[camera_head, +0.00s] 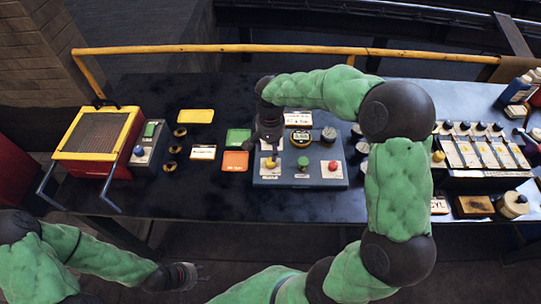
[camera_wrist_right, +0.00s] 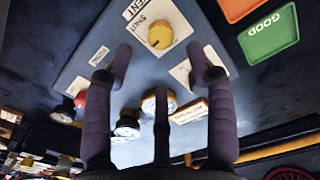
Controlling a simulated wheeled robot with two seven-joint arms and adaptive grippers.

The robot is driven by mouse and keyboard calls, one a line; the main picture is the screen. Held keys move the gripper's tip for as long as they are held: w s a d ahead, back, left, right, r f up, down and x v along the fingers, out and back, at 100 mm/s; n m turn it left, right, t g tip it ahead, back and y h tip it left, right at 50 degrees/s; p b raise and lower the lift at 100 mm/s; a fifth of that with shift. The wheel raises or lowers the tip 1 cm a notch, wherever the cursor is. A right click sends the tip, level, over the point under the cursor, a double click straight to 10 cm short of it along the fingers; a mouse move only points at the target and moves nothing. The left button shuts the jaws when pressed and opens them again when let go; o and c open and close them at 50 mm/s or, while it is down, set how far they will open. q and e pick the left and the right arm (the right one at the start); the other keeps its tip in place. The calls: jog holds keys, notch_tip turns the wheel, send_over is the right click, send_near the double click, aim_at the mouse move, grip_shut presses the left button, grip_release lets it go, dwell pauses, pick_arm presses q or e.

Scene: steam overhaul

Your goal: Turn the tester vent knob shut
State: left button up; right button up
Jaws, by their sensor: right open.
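The tester (camera_head: 300,182) is a blue-grey box on the dark table, with a yellow, a green and a red knob on top. The yellow vent knob (camera_head: 271,162) is at its left; in the right wrist view the knob (camera_wrist_right: 160,35) sits on a white plate lettered SHUT, beside a VENT label. My right gripper (camera_head: 269,143) hangs over the tester's left part, just behind the knob. In the wrist view its spread, empty fingers (camera_wrist_right: 159,58) point towards the knob, which lies beyond the tips. My left gripper (camera_head: 187,276) is low in front of the table; its jaw state is unclear.
A green card (camera_head: 238,137) and an orange card (camera_head: 235,161) lie left of the tester. Further left stand a yellow-rimmed red box (camera_head: 72,156) and several dark rings.

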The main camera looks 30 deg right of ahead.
aim_at(270, 161)
notch_tip(270, 161, up, 5)
jog(key=shift+f, duration=0.1)
dwell(0.6)
